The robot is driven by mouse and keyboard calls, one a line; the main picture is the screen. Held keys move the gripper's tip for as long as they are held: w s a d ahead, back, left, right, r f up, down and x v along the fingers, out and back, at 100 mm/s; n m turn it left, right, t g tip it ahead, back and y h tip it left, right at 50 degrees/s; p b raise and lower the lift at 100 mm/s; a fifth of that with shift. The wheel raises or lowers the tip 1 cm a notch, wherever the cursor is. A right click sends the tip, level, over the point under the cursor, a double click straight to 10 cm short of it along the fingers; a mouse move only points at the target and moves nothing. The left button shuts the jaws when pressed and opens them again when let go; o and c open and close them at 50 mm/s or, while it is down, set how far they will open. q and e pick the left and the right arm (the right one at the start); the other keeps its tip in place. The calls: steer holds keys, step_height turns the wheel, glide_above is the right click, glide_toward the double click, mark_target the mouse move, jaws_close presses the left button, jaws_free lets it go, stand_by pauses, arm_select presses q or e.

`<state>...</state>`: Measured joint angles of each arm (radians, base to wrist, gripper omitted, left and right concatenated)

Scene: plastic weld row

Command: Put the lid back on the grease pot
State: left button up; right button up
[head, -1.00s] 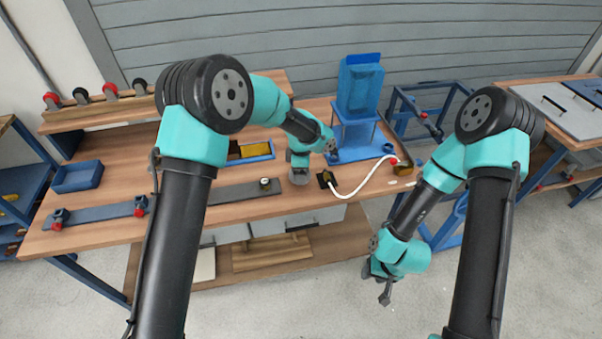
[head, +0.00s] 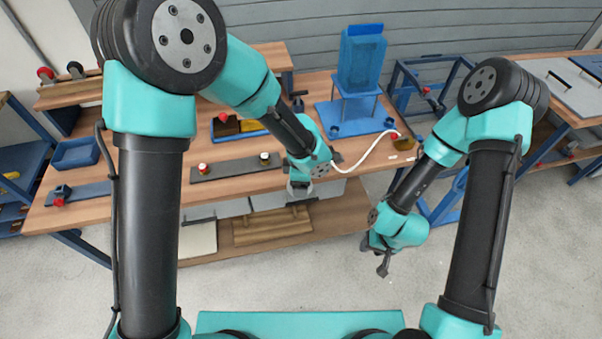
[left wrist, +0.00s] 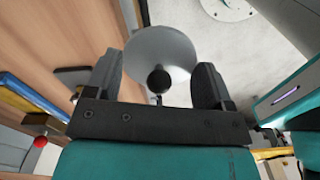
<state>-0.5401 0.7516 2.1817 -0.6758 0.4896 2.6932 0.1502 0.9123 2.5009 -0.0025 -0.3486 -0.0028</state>
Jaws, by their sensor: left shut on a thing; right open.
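My left gripper (left wrist: 157,92) has its two dark fingers on either side of a grey round piece with a black knob (left wrist: 160,80), which looks like the lid. It is shut on it. In the head view, my left gripper (head: 300,185) is near the front edge of the table, mostly behind its own wrist, with a grey piece just visible below. I cannot make out the grease pot for certain; it may be hidden by the gripper or the lid. My right gripper (head: 383,266) is open and empty, low over the floor to the right.
A blue tower (head: 360,58) stands at the back. A white hose (head: 365,155) curves right of my left gripper.

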arm_select(q)
steer(key=shift+w+a, duration=0.1)
stand_by(0.5)
steer(key=w+a+r+m, duration=0.45)
steer(key=w+a, duration=0.25)
steer(key=a, duration=0.3)
steer(key=w+a+r+m, duration=0.3)
steer(key=w+a+m, duration=0.3)
steer(key=a, duration=0.4)
steer(key=w+a+f+n, duration=0.1)
steer(key=w+a+n, duration=0.3)
steer(key=a, duration=0.3)
steer(key=w+a+n, duration=0.4)
steer(key=a+n, duration=0.3)
steer(key=w+a+f+n, duration=0.1)
steer(key=w+a+n, duration=0.3)
steer(key=a+n, duration=0.2)
steer(key=shift+a+f, duration=0.3)
steer(key=shift+a, duration=0.2)
steer(key=shift+w+a+n, duration=0.1)
steer(key=shift+a+n, duration=0.35)
steer(key=shift+n, duration=0.1)
steer(key=shift+f, duration=0.15)
steer(key=shift+f, duration=3.1)
steer(key=shift+f, duration=0.15)
